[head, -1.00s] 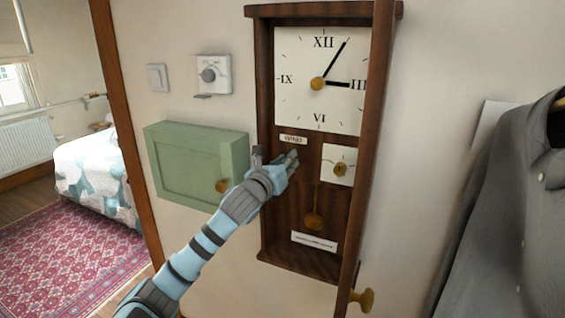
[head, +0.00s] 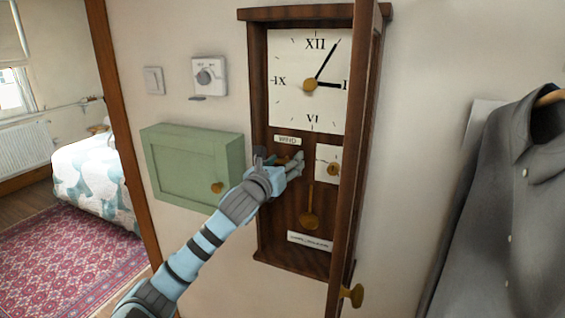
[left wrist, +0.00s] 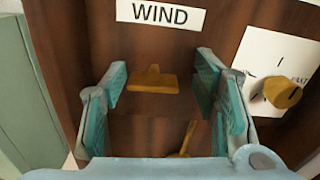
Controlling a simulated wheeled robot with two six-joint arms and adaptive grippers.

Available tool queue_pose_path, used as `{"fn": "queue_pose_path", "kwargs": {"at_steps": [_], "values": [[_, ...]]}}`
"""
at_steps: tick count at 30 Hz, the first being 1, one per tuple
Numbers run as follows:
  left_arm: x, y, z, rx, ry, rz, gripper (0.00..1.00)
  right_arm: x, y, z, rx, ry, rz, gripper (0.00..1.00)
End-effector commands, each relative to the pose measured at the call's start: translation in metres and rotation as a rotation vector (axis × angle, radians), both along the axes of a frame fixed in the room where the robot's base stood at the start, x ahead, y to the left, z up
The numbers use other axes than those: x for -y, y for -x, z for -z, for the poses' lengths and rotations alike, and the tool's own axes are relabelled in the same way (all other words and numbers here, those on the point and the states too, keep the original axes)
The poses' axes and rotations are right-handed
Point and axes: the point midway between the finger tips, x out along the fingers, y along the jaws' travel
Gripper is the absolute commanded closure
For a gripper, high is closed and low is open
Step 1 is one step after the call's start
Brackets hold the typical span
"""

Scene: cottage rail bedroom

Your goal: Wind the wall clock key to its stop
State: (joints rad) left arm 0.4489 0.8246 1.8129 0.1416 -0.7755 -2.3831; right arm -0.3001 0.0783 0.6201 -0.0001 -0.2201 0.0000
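The wall clock (head: 257,120) hangs on the wall with its door (head: 357,150) swung open toward me. Under the WIND label (head: 287,140) sits the brass winding key; in the left wrist view the key (left wrist: 152,80) shows its flat grip lying level. My left gripper (head: 279,163) is at the clock's inside, in front of the key. In the left wrist view its fingers (left wrist: 160,98) stand apart on either side of the key, with gaps on both sides. In the head view the gripper partly hides the key. My right gripper is not in view.
To the right of the key is a small white dial with a brass knob (left wrist: 283,93). A pendulum (head: 309,221) hangs below. A green cabinet (head: 185,165) is at left, a thermostat (head: 209,76) above it, a grey shirt (head: 500,190) at right.

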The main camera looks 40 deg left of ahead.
Motion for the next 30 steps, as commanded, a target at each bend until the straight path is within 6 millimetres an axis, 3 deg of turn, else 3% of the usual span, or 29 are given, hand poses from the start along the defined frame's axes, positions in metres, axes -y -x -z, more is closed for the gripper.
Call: {"fn": "queue_pose_path", "kwargs": {"at_steps": [8,19,30], "values": [[-0.001,0.004,0.000,-0.003,-0.004,-0.004,0.45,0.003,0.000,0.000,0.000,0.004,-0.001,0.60],[0.022,0.067,0.000,-0.007,-0.014,-0.004,0.45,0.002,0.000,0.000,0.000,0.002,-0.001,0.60],[0.026,0.073,0.004,-0.008,-0.004,-0.002,0.45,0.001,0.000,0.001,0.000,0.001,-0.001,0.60]]}}
